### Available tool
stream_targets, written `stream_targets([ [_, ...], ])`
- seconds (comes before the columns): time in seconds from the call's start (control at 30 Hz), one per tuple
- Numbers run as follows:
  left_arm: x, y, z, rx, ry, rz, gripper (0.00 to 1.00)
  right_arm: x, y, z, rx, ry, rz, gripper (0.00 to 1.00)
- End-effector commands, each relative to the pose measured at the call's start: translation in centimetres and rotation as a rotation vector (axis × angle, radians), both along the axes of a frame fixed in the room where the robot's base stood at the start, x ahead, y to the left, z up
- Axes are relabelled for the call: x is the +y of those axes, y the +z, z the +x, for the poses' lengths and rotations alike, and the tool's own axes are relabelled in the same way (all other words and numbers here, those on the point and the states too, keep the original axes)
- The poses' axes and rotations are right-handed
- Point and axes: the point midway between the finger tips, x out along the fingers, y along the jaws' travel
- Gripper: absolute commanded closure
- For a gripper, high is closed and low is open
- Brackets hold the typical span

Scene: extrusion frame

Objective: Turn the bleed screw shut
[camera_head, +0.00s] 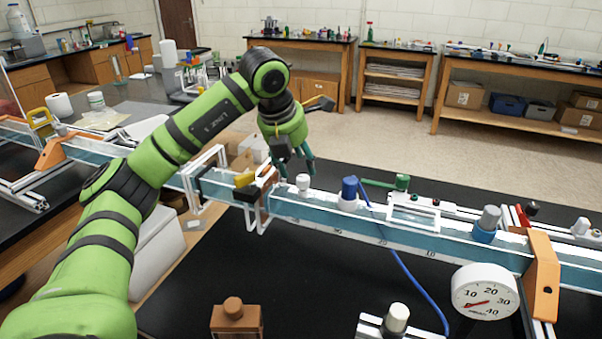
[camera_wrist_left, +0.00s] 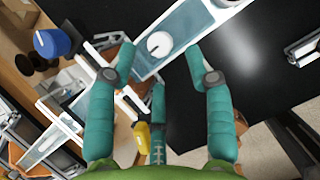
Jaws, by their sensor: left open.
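A small white knob (camera_head: 303,183), which looks like the bleed screw, stands on top of the long clear channel (camera_head: 345,222). In the left wrist view the white knob (camera_wrist_left: 159,45) shows a round top with a thin line across it. My left gripper (camera_head: 293,163) is above and just behind the knob in the head view. In the wrist view its teal fingers (camera_wrist_left: 162,58) are spread, with the knob between and beyond the two outer tips. They appear apart from it, and nothing is held. My right gripper does not show.
A blue-capped fitting (camera_head: 349,190) with a blue hose stands right of the knob. A yellow piece (camera_head: 245,179) and white clamp frame are close on the left. A round gauge (camera_head: 485,292) and orange bracket (camera_head: 541,275) stand at right. The black bench top before the channel is mostly clear.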

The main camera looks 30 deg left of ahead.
Motion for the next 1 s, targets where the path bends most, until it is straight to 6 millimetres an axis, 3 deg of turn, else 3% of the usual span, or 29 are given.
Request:
stream_targets([
  [0.2, -0.1, 4.1, -1.6, -0.006, -0.002, 0.0, 0.48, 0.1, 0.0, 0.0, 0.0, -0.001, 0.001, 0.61],
  [0.4, -0.1, 5.9, -2.3, -0.004, -0.003, -0.001, 0.48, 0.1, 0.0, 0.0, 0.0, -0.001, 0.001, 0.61],
  [1.0, -0.1, 6.2, -2.4, -0.002, -0.002, 0.0, 0.48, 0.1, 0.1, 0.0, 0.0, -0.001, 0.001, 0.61],
])
